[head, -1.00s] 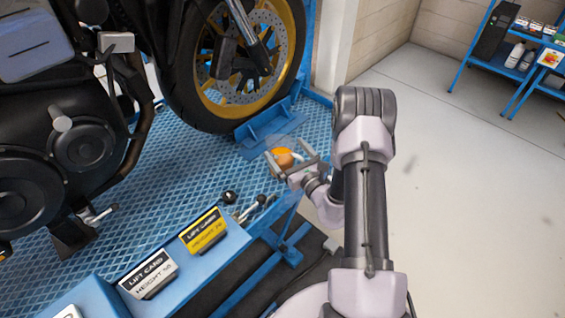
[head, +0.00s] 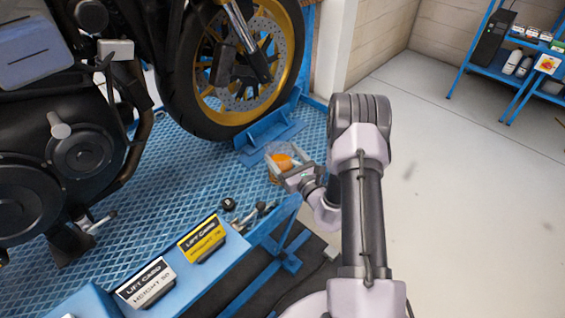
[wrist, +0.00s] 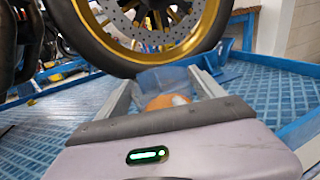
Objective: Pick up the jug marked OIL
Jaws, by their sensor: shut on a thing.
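The jug (head: 281,162) is a clear vessel with orange in it, on the blue lift platform near the front wheel. It also shows in the wrist view (wrist: 163,101), between the fingers, partly hidden by my gripper's body. No OIL mark is readable on it. My gripper (head: 284,166) is shut on the jug, with one finger on each side. In the wrist view my gripper (wrist: 163,90) points toward the tyre. I cannot tell whether the jug touches the platform.
The motorcycle's front wheel (head: 236,70) and a blue wheel chock (head: 270,136) stand close behind the jug. Two lift cards (head: 203,238) stand at the platform's near edge, with small tools (head: 252,215) beside them. A blue shelf (head: 490,70) stands far right. The floor at right is clear.

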